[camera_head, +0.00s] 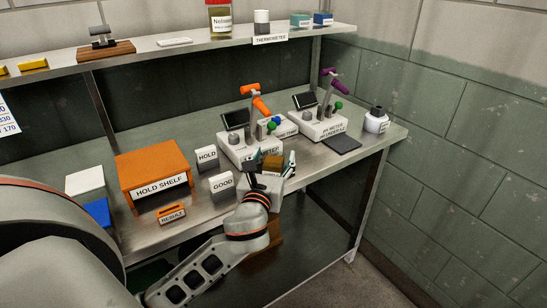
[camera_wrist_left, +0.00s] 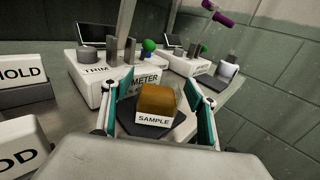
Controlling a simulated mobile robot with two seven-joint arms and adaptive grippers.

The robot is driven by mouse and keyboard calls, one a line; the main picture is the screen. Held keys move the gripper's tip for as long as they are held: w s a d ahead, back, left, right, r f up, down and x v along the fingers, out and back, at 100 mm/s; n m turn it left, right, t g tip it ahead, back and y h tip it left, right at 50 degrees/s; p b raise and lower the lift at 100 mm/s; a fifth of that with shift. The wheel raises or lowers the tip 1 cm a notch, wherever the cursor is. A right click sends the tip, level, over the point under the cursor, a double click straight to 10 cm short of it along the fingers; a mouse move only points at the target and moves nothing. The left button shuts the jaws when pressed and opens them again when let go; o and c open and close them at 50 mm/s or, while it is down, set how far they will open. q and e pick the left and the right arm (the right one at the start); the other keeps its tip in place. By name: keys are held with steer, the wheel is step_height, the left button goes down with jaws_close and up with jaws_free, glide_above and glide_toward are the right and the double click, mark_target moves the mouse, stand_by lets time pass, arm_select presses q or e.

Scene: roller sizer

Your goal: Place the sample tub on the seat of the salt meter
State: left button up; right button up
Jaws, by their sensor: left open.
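The sample tub (camera_wrist_left: 157,102), brown with a white SAMPLE label, sits upright on a dark flat seat (camera_wrist_left: 178,130) in front of the left white meter (camera_head: 250,147). In the left wrist view that meter (camera_wrist_left: 90,72) has a label partly hidden, with METER readable. The tub also shows in the head view (camera_head: 272,163). My left gripper (camera_head: 274,166) is open, its teal-lined fingers on either side of the tub in the left wrist view (camera_wrist_left: 160,112), with visible gaps. My right gripper is not in view.
HOLD (camera_head: 207,158) and GOOD (camera_head: 221,185) blocks and an orange hold shelf (camera_head: 152,168) stand left. A shelf (camera_head: 190,48) runs above.

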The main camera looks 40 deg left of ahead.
arm_select(q)
steer(key=shift+r, duration=0.15)
steer(key=shift+s+d, duration=0.15)
steer(key=shift+s, duration=0.1)
steer(key=v, duration=1.1)
steer(key=shift+s, duration=0.25)
